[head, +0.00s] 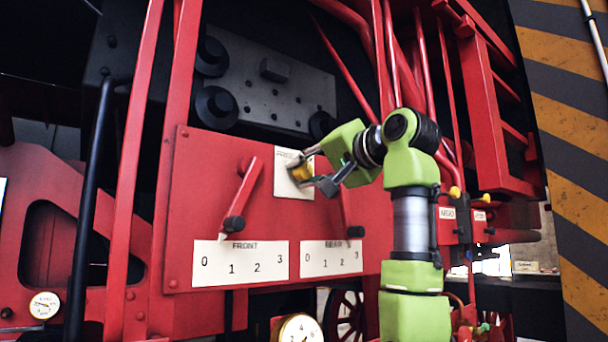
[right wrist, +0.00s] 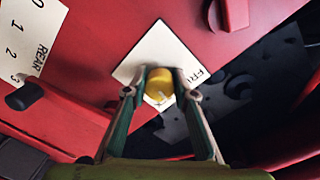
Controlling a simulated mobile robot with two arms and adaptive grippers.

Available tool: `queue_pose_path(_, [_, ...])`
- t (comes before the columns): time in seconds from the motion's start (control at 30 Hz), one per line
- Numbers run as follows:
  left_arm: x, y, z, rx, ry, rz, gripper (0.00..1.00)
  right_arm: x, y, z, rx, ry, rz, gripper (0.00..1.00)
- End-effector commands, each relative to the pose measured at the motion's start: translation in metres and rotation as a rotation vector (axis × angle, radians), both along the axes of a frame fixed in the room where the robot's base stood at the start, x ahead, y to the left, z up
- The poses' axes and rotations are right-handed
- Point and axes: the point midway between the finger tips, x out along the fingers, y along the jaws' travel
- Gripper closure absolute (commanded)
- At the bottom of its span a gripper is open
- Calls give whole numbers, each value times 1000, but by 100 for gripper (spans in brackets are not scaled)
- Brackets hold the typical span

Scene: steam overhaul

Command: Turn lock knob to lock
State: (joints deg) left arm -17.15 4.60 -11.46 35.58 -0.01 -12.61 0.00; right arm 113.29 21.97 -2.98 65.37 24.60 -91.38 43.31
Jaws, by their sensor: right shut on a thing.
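The lock knob (head: 301,173) is small and yellow and sits on a white label plate (head: 289,190) on the red panel. In the right wrist view the knob (right wrist: 159,83) shows between the fingertips, in front of the plate (right wrist: 150,47). My right gripper (head: 303,172) reaches in from the right and is shut on the knob. In the right wrist view its two fingers (right wrist: 160,95) lie one on each side of it. The lettering on the plate is partly hidden, so I cannot read the knob's setting. My left gripper is in neither view.
Two red levers with black ends flank the plate: the front lever (head: 243,195) and the rear lever (head: 348,212). Below are the FRONT scale (head: 240,262) and REAR scale (head: 331,258). Red pipes and a frame rise at the right, near my arm.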

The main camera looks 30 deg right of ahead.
Motion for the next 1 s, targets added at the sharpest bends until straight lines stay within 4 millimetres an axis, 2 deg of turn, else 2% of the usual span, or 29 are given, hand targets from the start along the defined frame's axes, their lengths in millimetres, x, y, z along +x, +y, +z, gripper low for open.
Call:
queue_pose_path(0.5, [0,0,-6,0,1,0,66,0,1,1,418,31,1,96])
queue_pose_path(1.0, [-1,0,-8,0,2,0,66,0,0,1,558,43,-1,96])
